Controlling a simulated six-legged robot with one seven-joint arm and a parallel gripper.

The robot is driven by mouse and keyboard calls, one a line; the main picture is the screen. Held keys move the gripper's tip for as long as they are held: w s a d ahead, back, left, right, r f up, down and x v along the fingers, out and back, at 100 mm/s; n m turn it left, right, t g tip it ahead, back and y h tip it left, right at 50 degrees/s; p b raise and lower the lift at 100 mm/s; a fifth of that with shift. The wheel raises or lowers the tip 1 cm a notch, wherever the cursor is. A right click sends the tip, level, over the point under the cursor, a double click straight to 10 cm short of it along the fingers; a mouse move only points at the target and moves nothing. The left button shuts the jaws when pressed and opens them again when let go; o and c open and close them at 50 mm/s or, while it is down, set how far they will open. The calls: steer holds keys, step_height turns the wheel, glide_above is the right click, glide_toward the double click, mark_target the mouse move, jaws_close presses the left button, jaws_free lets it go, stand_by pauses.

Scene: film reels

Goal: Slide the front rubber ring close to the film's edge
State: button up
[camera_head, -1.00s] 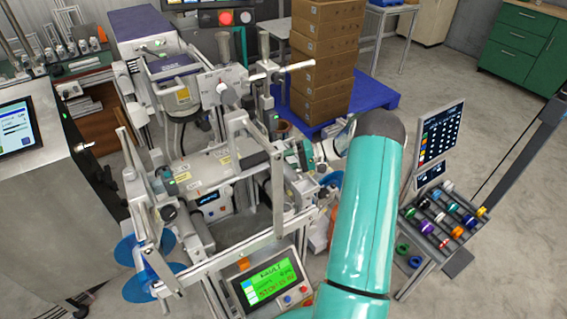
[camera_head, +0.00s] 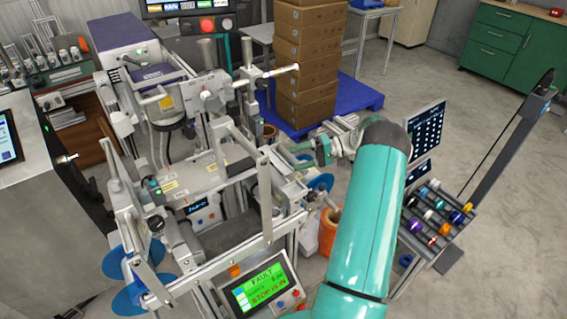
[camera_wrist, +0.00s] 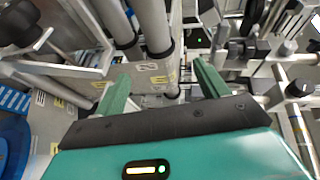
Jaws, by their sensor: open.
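My gripper (camera_head: 308,150) is open and empty beside the upper right part of the grey machine (camera_head: 190,172). In the wrist view its two green fingers stand wide apart, with the gap (camera_wrist: 160,82) above the machine. Grey rollers (camera_wrist: 152,28) run through the wrist view just beyond the fingers. My teal arm hides part of the machine's right side.
An orange cylinder (camera_head: 328,230) stands near my arm. A rack of coloured spools (camera_head: 436,212) is at right. Boxes (camera_head: 305,65) stand behind; open floor lies at right.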

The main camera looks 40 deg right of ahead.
steer(key=v, duration=0.3)
steer(key=shift+d, duration=0.2)
steer(key=shift+s, duration=0.2)
stand_by(0.3)
